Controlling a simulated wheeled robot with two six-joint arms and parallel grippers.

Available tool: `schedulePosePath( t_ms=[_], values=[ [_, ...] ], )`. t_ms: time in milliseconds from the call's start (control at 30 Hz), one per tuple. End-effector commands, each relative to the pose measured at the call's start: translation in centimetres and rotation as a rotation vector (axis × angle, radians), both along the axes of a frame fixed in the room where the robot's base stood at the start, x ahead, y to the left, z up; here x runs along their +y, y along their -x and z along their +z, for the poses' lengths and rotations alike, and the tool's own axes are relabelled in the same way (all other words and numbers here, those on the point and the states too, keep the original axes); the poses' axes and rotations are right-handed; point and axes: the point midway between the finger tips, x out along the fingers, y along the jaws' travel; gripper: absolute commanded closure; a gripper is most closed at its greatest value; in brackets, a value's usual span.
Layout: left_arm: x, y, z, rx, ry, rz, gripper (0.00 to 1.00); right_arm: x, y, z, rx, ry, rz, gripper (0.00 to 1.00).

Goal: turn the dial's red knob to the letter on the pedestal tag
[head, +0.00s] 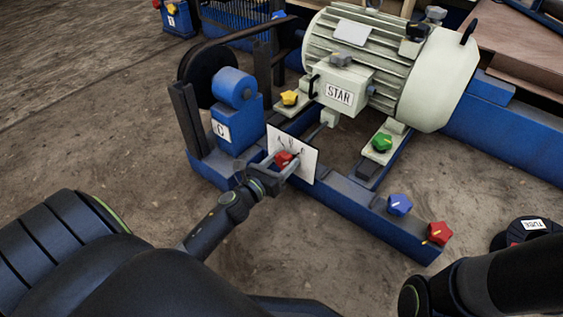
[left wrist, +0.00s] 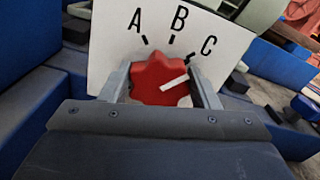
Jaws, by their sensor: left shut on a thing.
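The white dial plate (head: 306,158) stands on the blue frame, lettered A, B and C, and fills the upper part of the left wrist view (left wrist: 105,62). Its red star-shaped knob (head: 284,159) sits below the letters (left wrist: 155,78). The knob's white pointer line aims right and slightly up, towards the C side and a little below the C tick. My left gripper (head: 289,165) is shut on the knob, one finger on each side (left wrist: 162,88). The pedestal tag (head: 221,130) on the blue pedestal (head: 246,128) reads C. My right gripper is not in view.
A pale motor (head: 385,60) with a STAR label stands behind the dial. A black disc (head: 525,231) with a label lies at right.

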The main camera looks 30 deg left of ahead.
Motion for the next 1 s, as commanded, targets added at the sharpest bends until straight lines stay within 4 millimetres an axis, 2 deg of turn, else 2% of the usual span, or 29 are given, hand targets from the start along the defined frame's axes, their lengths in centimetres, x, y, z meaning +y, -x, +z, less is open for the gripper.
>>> schedulePosePath(
  t_ms=[233,267,400,767,867,1000],
  values=[
    [0.0,0.1,-0.2,0.003,0.001,0.000,0.67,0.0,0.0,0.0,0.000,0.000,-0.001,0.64],
    [0.0,0.1,-0.2,0.003,0.001,0.000,0.42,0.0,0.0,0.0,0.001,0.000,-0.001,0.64],
    [0.0,0.1,-0.1,0.002,0.001,0.000,0.24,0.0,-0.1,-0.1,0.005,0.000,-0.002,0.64],
    [0.0,0.4,-0.1,0.001,0.002,0.000,0.23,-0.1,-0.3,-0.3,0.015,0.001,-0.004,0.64],
    [0.1,1.4,-0.2,0.002,0.001,0.000,0.23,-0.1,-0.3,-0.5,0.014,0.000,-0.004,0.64],
    [0.3,3.6,-0.2,0.003,0.001,-0.001,0.23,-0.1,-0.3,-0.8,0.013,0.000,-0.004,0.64]
  ],
)
